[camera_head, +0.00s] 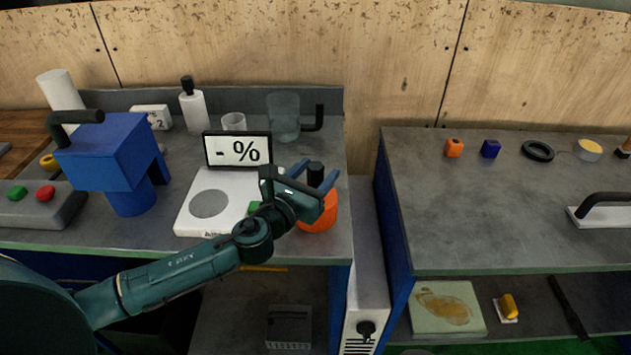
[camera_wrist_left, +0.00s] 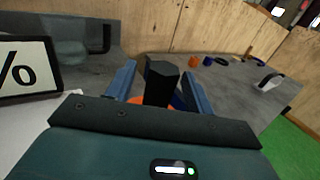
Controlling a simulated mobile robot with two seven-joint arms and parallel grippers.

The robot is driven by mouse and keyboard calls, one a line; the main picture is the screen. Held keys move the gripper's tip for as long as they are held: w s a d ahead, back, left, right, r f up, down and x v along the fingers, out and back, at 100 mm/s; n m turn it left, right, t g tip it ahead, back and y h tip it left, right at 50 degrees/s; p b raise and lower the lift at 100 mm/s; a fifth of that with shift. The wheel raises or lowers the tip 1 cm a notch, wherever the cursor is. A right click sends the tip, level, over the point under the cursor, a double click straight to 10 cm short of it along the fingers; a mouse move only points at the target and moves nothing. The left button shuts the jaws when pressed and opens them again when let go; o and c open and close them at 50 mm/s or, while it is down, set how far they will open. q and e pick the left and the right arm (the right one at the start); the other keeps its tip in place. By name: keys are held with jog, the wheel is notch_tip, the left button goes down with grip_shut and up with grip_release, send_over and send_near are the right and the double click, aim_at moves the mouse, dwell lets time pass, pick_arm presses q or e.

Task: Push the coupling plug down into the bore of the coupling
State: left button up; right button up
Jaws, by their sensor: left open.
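An orange body (camera_head: 319,215), which looks like the coupling, stands at the right front of the left bench. A black plug (camera_head: 315,174) sticks up from its top, upright as far as I can see. My left gripper (camera_head: 313,181) is at the plug with its blue fingers apart, one on each side. In the left wrist view the plug (camera_wrist_left: 158,80) rises between the open fingers, and only slivers of orange show behind the gripper body. The bore and the plug's lower end are hidden. My right gripper is not in view.
A blue machine (camera_head: 112,150) is farther left. A glass jug (camera_head: 284,117) stands behind. The right bench (camera_head: 450,210) has a clear middle.

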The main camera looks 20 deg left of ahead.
pick_arm(q)
jog(key=c, duration=1.1)
